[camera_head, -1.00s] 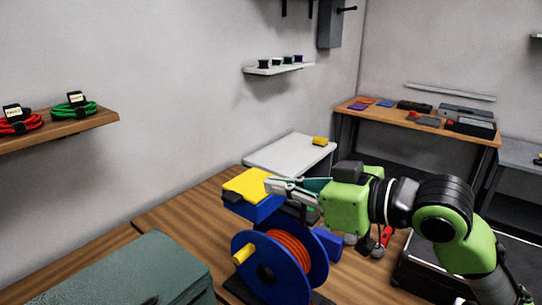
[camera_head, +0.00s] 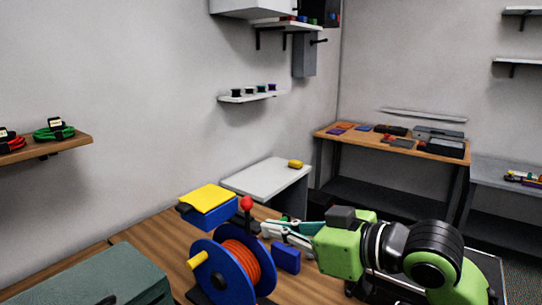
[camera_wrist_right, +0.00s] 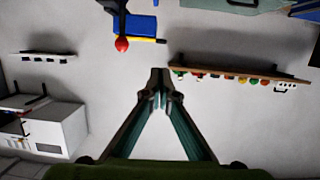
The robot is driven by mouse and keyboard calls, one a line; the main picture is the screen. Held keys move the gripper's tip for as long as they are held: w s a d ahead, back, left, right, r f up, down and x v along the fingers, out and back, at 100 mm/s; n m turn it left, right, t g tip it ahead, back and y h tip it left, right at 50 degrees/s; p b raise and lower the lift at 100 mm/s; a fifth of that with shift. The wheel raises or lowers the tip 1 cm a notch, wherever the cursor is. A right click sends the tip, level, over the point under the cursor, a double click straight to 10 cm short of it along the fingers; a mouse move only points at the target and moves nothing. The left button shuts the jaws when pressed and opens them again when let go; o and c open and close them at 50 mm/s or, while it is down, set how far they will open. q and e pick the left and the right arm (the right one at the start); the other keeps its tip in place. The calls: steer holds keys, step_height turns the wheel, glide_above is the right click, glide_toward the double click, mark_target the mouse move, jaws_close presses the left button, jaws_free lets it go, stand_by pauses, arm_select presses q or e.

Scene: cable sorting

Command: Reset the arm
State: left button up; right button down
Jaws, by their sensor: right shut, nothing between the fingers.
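My right arm comes in from the lower right in the head view. Its right gripper (camera_head: 267,227) points left, just right of the cable machine, with its fingers together and nothing between them. The closed fingertips also show in the right wrist view (camera_wrist_right: 160,78). The machine has a blue reel (camera_head: 225,272) wound with orange cable (camera_head: 240,262), a yellow-topped blue box (camera_head: 208,201) and a red knob (camera_head: 246,203). The red knob also shows in the wrist view (camera_wrist_right: 121,44), apart from the fingers. My left gripper is not in view.
A green case (camera_head: 85,278) sits at the lower left on the wooden bench (camera_head: 150,231). A wall shelf (camera_head: 50,149) holds red and green cable coils. A white table (camera_head: 262,180) stands behind. A back workbench (camera_head: 385,144) holds several tools.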

steer(key=s+d+f+m+h, duration=0.2)
steer(key=f, duration=0.6)
steer(key=s+d+f+m+h, duration=0.1)
steer(key=s+d+f+h, duration=0.15)
steer(key=f, duration=0.65)
steer(key=s+d+f+m+h, duration=0.2)
steer(key=d+f, duration=0.1)
steer(key=f, duration=0.5)
steer(key=s+d+f+m+g+h, duration=0.25)
steer(key=s+d+f, duration=0.35)
steer(key=s+f, duration=0.3)
steer(key=s+d+f+m+g+h, duration=0.1)
steer(key=s+d+f+g+h, duration=0.2)
steer(key=s+d+f, duration=0.6)
steer(key=s+a+f+g, duration=0.1)
steer(key=a+f, duration=0.1)
steer(key=f, duration=1)
steer(key=s+a+f+g, duration=0.1)
steer(key=s+a+f, duration=0.1)
steer(key=f, duration=0.9)
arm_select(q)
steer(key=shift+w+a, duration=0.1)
arm_select(e)
steer(key=s+d+f, duration=0.1)
steer(key=s+f, duration=0.7)
steer(key=s+d+f, duration=0.2)
steer(key=s+f, duration=0.7)
steer(key=shift+s+d+f+g, duration=0.15)
steer(key=shift+d+f+g, duration=0.05)
steer(key=shift+d+g, duration=0.15)
